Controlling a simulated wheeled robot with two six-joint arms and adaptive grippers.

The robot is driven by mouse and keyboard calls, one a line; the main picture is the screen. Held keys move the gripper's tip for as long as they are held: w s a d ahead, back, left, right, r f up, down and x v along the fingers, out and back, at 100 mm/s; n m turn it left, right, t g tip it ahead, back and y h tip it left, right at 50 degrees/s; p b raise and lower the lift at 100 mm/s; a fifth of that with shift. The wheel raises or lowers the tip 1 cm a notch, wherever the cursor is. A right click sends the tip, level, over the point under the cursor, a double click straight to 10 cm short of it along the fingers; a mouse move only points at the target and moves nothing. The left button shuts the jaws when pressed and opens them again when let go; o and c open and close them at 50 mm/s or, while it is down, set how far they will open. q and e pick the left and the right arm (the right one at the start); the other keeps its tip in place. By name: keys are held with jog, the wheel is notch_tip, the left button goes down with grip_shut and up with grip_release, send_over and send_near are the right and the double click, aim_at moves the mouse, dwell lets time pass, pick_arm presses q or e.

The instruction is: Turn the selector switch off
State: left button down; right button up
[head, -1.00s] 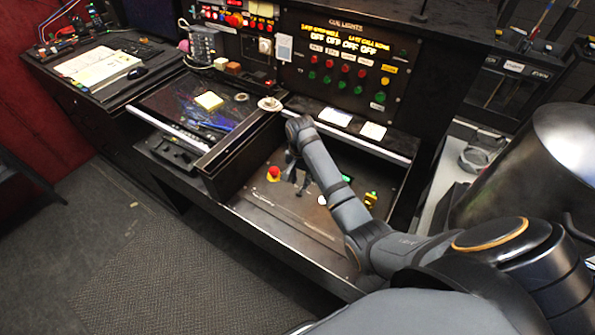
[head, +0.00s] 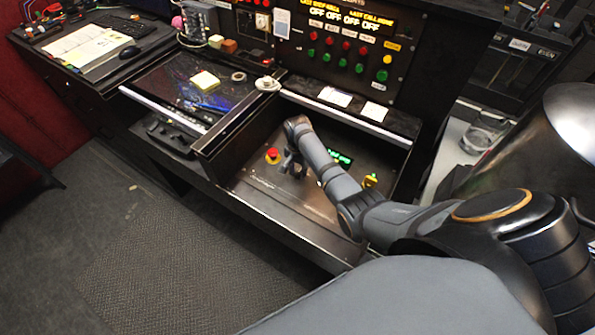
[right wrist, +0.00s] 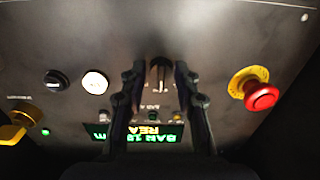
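A selector switch (right wrist: 160,70) with a dark upright handle sits on the grey metal panel, in the upper middle of the right wrist view. My right gripper (right wrist: 160,78) is open, with one finger on each side of the switch handle and a gap on both sides. Whether the fingertips touch the panel I cannot tell. In the head view my right gripper (head: 292,166) points down over the panel, and the switch is hidden by it. A second black round knob (right wrist: 57,80) sits further left in the wrist view. My left gripper is not in view.
A red mushroom button (right wrist: 263,97) on a yellow collar lies right of the gripper. A white button (right wrist: 95,82), a green-lit display (right wrist: 150,136) and a yellow control (right wrist: 14,130) are nearby. The drawer walls (head: 235,140) rise around the panel.

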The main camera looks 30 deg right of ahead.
jog(key=shift+w+d+f, duration=0.1)
jog(key=shift+w+f, duration=0.05)
jog(key=shift+c, duration=1)
grip_shut()
jog(key=shift+r+n+p, duration=0.2)
jog(key=shift+n+p, duration=0.4)
jog(key=shift+n, duration=0.1)
jog(key=shift+n+p, duration=0.75)
jog(key=shift+n, duration=0.35)
jog(key=n+p, duration=0.1)
jog(key=n, duration=0.2)
jog(key=shift+d, duration=0.1)
jog(key=shift+f+n+p, duration=0.1)
jog(key=shift+n+p, duration=0.4)
jog(key=shift+n, duration=0.7)
